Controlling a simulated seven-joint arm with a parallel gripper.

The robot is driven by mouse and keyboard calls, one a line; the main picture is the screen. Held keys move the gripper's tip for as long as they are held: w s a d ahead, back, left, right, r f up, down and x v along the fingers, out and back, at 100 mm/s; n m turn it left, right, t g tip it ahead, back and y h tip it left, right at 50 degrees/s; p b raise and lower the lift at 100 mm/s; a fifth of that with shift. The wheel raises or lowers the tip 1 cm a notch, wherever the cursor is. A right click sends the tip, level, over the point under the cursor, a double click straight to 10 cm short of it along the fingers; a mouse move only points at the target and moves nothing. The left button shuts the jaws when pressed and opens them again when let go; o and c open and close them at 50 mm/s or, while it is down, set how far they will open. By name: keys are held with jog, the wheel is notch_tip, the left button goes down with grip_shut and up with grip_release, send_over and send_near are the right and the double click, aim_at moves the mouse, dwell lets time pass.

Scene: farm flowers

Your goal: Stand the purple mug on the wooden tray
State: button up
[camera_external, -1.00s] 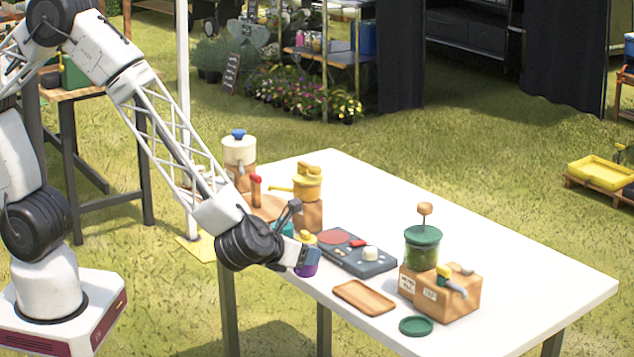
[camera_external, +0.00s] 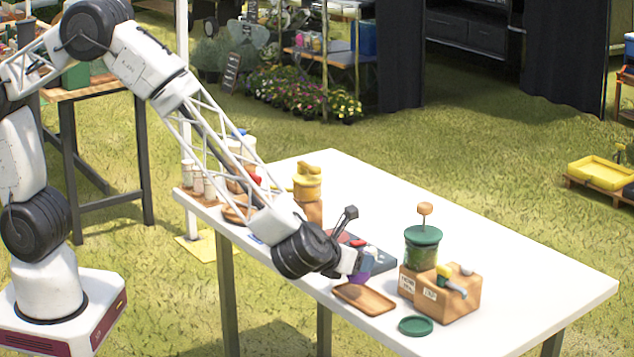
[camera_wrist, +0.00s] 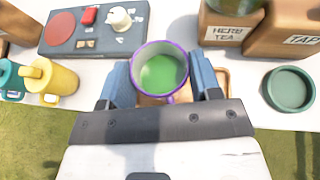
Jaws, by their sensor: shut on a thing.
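The purple mug (camera_wrist: 161,72) is between the two blue fingers of my gripper (camera_wrist: 160,80), which is shut on it. In the wrist view I look down into the mug; it has a purple rim and a green inside. In the external view the mug (camera_external: 358,276) shows as a small purple patch below my gripper (camera_external: 360,262), at the back left edge of the wooden tray. The wooden tray (camera_external: 366,299) lies flat near the table's front edge, its top bare where visible. In the wrist view the tray (camera_wrist: 225,85) is mostly hidden behind mug and fingers.
A dark panel (camera_wrist: 92,30) with a red disc, red button and white knob lies left of the mug. Yellow (camera_wrist: 55,82) and teal (camera_wrist: 12,78) mugs stand further left. A green round dish (camera_wrist: 290,88) and wooden boxes (camera_external: 450,297) with a green jar (camera_external: 422,252) are at the right.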

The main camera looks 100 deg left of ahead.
jog(key=shift+w, duration=0.1)
jog(key=shift+f, duration=1.7)
jog(key=shift+f, duration=0.1)
jog(key=o, duration=1)
jog(key=shift+v, duration=6.05)
